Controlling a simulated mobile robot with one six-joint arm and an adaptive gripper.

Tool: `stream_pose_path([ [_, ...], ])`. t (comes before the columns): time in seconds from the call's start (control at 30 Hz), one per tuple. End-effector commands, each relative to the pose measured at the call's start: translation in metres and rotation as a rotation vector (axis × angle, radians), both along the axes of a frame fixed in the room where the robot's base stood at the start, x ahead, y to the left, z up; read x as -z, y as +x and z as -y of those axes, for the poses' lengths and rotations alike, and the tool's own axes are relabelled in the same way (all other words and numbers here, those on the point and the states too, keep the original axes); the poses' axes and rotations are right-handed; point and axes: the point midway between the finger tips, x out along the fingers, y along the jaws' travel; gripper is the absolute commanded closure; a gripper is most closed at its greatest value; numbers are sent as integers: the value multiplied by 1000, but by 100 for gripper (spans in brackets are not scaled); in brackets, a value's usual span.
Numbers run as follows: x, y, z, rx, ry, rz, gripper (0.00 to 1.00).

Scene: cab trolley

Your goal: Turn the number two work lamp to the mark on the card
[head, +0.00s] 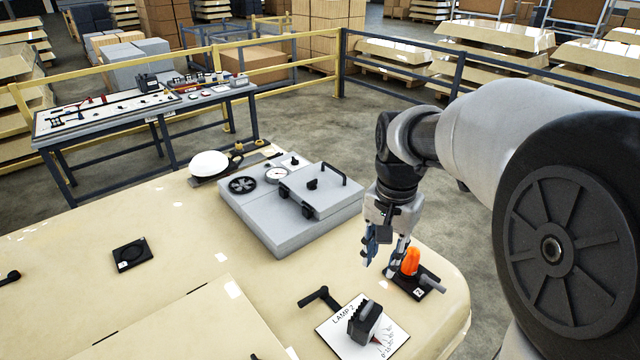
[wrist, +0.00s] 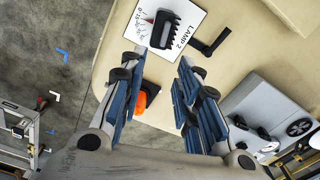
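The orange top also shows in the wrist view (wrist: 142,101), partly hidden by a finger. A white card (head: 330,334) headed LAMP 2 lies in front, with a drawn scale and a small red mark. A black finned block (head: 364,322) stands on the card and covers part of it. My gripper (head: 378,266) is open and empty, pointing down just left of the orange top. Its spread fingers show in the wrist view (wrist: 161,62).
A black handle (head: 320,298) lies beside the card. A grey box (head: 290,215) with knobs, a gauge and a bar handle stands behind left. A white dome (head: 209,163) and a black plate (head: 132,254) are farther left. The left table surface is mostly clear.

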Motion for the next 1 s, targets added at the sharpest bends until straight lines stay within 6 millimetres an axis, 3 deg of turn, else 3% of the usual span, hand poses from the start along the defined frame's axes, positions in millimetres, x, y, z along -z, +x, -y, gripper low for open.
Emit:
stream_pose_path([
  [0.1,6,10,0,34,1,-21,70],
  [0.33,30,11,0,40,0,-27,70],
  [0.8,132,10,1,39,0,-28,70],
  [1.0,165,10,1,38,0,-28,70],
])
